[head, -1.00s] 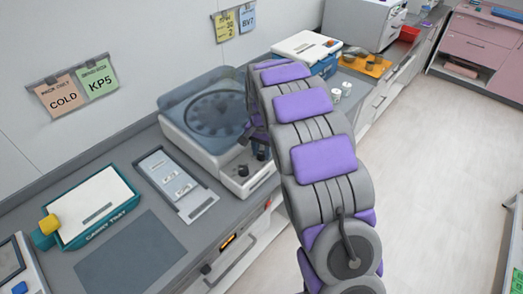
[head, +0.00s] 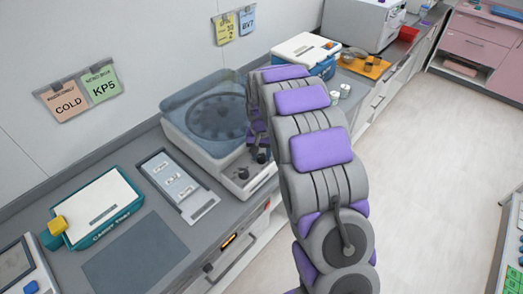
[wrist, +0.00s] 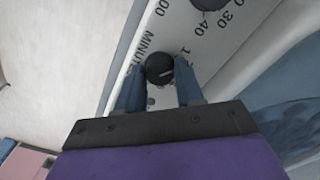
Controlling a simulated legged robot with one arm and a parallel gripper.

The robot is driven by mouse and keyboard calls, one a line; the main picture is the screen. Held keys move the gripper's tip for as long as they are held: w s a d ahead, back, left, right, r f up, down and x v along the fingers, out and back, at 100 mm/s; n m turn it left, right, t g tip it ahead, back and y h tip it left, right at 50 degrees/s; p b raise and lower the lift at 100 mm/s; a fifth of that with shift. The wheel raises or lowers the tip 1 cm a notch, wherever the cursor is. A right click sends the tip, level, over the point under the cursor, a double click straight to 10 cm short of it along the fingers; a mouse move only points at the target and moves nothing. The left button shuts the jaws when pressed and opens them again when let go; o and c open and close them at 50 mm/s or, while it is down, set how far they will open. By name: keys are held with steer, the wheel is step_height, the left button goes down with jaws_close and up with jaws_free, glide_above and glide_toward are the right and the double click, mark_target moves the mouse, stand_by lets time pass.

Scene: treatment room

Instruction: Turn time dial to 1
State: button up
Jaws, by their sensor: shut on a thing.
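The time dial (wrist: 159,68) is a round black knob with a pale pointer line, on the white front panel of the centrifuge (head: 208,118). In the wrist view the word MINUTES is printed beside it, and part of its number scale is hidden. My gripper (wrist: 159,88) has one blue finger on each side of the dial and is shut on it. In the head view my gripper (head: 258,150) is at the centrifuge's right front panel, partly hidden by my arm. A second black knob (wrist: 208,3) with numbers such as 30 and 40 shows at the top of the wrist view.
The floor (head: 425,150) at right is clear.

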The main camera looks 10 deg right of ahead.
mark_target(261, 156)
steer(key=shift+n+p, duration=0.3)
steer(key=shift+n, duration=0.3)
steer(key=shift+f, duration=0.1)
steer(key=o, duration=1)
step_height(261, 156, up, 17)
steer(key=p, duration=0.2)
steer(key=shift+a+r+p, duration=0.1)
steer(key=shift+r+p, duration=0.1)
steer(key=shift+p, duration=0.1)
